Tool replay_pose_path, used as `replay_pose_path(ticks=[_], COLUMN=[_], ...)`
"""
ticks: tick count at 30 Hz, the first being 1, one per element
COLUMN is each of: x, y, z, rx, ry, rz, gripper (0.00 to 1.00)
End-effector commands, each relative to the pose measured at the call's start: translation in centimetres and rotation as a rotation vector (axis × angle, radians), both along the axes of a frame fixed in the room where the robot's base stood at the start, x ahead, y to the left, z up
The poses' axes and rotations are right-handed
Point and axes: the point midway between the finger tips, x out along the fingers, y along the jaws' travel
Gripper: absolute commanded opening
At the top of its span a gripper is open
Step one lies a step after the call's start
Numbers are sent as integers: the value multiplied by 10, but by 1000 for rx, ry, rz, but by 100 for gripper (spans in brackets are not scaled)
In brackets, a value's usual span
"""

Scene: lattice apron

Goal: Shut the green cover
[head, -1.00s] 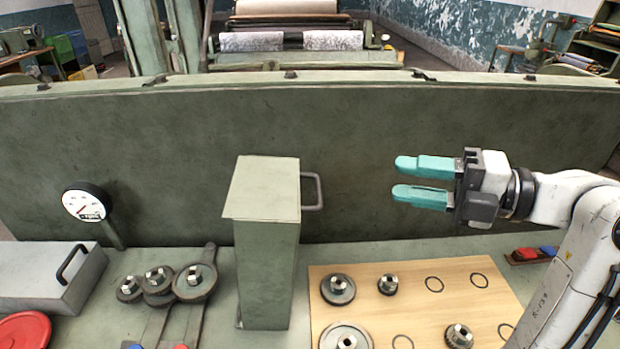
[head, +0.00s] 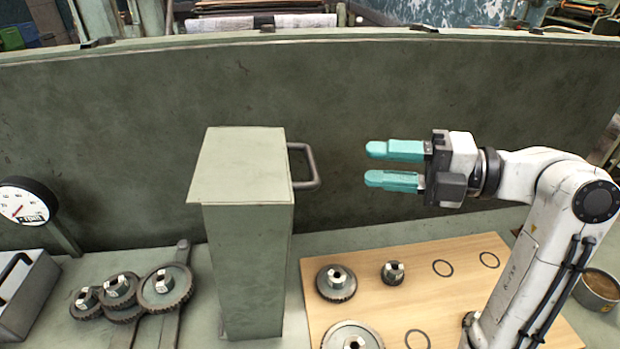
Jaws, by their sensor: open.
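The green cover (head: 245,170) is a tall, narrow grey-green box shape standing upright near the middle of the head view, in front of the green back panel. A dark bar handle (head: 311,167) sticks out from its right side near the top. My gripper (head: 376,165) is to the right of the handle, at about its height in the picture, with its two teal fingers pointing left. The fingers are apart with nothing between them, and a gap shows between their tips and the handle. The inside of the cover is hidden.
Meshed gears (head: 163,286) stand left of the cover. A wooden board (head: 430,270) with gears and drawn circles lies to its right. A dial gauge (head: 24,204) and a grey box (head: 25,295) are at the left. A round tin (head: 598,290) stands at the right.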

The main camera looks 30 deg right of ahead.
Motion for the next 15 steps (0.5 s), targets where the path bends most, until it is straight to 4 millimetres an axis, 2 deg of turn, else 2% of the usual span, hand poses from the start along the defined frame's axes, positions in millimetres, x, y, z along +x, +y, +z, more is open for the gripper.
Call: replay_pose_path(ticks=[1, 8, 15], x=[0, 7, 33], y=[0, 9, 41], z=[-10, -10, -13], rx=[0, 1, 1], ry=[0, 1, 4], rz=[0, 3, 7], gripper=[40, 40, 40])
